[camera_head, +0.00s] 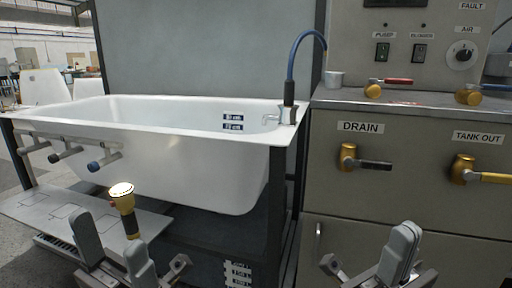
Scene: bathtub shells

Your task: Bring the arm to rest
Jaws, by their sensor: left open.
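My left gripper (109,238) is at the lower left, in front of the grey shelf. Its two grey fingers are apart, with nothing held between them. My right gripper (401,248) is at the lower right, in front of the grey cabinet. Its grey finger pads lie close together, and no object shows between them. Both grippers are clear of the bathtub. A brass, black-handled lamp-like piece (123,200) with a bright top stands just beyond the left gripper, apart from its fingers as far as I can tell.
The white bathtub shell (200,150) sits in a dark frame. Knobbed rods (70,156) stick out at its left front, above the grey shelf (45,212). A blue hose (291,58) arches at its right corner. The cabinet (425,140) carries the DRAIN valve (349,157) and TANK OUT valve (463,170).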

